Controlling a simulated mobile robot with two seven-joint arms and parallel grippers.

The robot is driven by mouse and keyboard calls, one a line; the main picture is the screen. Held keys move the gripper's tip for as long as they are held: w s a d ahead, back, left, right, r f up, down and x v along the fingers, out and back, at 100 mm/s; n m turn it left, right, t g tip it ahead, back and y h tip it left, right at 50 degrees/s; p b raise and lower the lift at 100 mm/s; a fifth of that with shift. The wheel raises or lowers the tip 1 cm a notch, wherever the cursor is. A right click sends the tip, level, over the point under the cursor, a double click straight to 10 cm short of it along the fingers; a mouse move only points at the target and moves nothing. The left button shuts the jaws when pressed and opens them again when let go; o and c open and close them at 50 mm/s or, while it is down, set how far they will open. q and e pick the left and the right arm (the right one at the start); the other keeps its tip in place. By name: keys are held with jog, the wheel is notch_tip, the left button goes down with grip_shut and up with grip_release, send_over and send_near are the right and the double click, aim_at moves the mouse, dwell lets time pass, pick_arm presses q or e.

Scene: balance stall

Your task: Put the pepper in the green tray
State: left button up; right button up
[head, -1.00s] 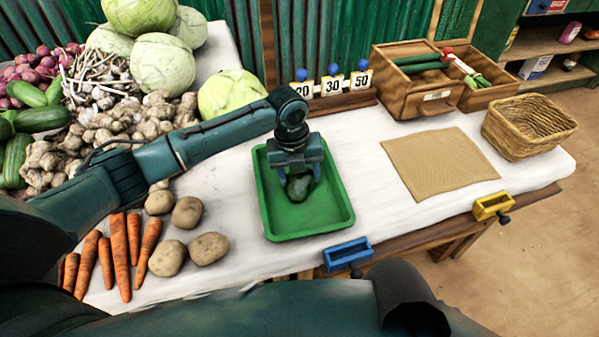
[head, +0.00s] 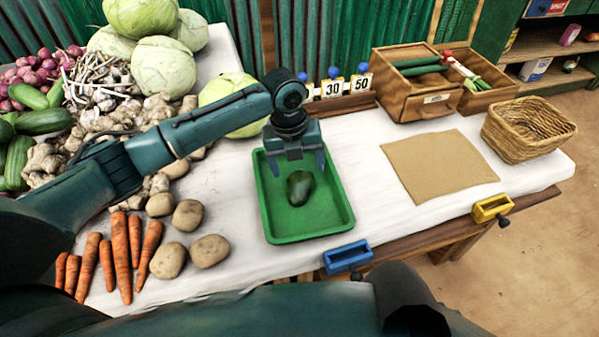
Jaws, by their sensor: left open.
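A dark green pepper (head: 299,188) lies on the floor of the green tray (head: 312,231), a little above its middle in the head view. My left gripper (head: 296,168) is open and empty. It hangs over the far part of the tray, above and behind the pepper, with its blue fingertips apart. The pepper is fully visible and the fingers do not hold it. My right gripper is not in view.
Carrots (head: 120,257) and potatoes (head: 188,214) lie left of the tray. A brown mat (head: 440,165), a wicker basket (head: 528,128) and a wooden box (head: 414,92) are to the right. Blue (head: 347,256) and yellow (head: 492,208) holders sit at the front edge.

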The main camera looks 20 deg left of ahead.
aim_at(294, 177)
pick_arm(q)
notch_tip(294, 177, up, 8)
jog(key=shift+s+a+f, duration=0.15)
jog(key=shift+a, duration=0.25)
jog(key=shift+s+f, duration=0.1)
